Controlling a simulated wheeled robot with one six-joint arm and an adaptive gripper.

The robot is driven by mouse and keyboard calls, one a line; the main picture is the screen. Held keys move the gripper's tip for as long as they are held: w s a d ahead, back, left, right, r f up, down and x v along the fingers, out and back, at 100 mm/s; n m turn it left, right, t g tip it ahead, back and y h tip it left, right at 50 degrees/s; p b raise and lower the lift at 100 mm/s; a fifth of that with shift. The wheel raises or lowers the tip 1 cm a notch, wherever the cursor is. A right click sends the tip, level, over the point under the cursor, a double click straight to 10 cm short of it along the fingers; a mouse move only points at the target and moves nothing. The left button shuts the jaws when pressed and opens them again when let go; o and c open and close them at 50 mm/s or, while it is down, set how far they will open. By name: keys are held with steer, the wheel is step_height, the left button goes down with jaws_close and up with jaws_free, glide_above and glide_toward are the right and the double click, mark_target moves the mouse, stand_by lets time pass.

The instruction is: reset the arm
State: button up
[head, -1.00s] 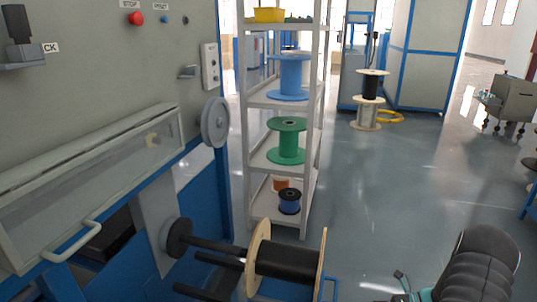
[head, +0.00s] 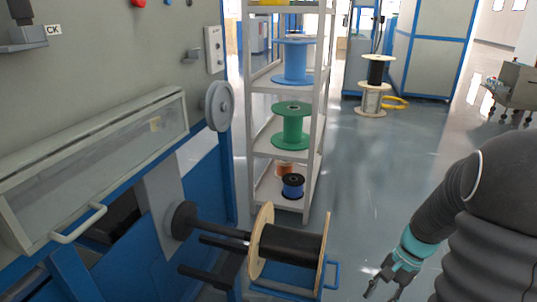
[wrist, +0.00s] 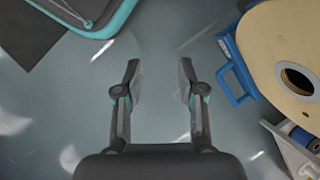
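My gripper (head: 386,287) shows at the lower right of the head view, at the end of my dark arm. It points down over the grey floor. In the wrist view my gripper (wrist: 160,82) has its two fingers spread apart, with only bare floor between them. It is open and empty. The reel with black cable and wooden flanges (head: 287,246) is to its left in the head view, apart from it. In the wrist view a wooden flange (wrist: 268,50) shows at the upper right, clear of the fingers.
The grey and blue machine (head: 100,85) fills the left side. A blue stand (head: 330,275) is by the reel. A white shelf (head: 249,100) holds blue and green spools (head: 291,128). Stacked spools (head: 372,90) and a grey cart (head: 515,88) stand farther back. Floor between shelf and arm is clear.

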steer(key=s+a+r+n+t+h, duration=0.2)
steer(key=s+a+r+n, duration=0.3)
steer(key=r, duration=0.5)
steer(key=s+a+r+n+t+h, duration=0.2)
steer(key=s+a+r+n+t, duration=0.3)
steer(key=r, duration=0.4)
steer(key=shift+s+a+r, duration=0.4)
steer(key=shift+a, duration=0.35)
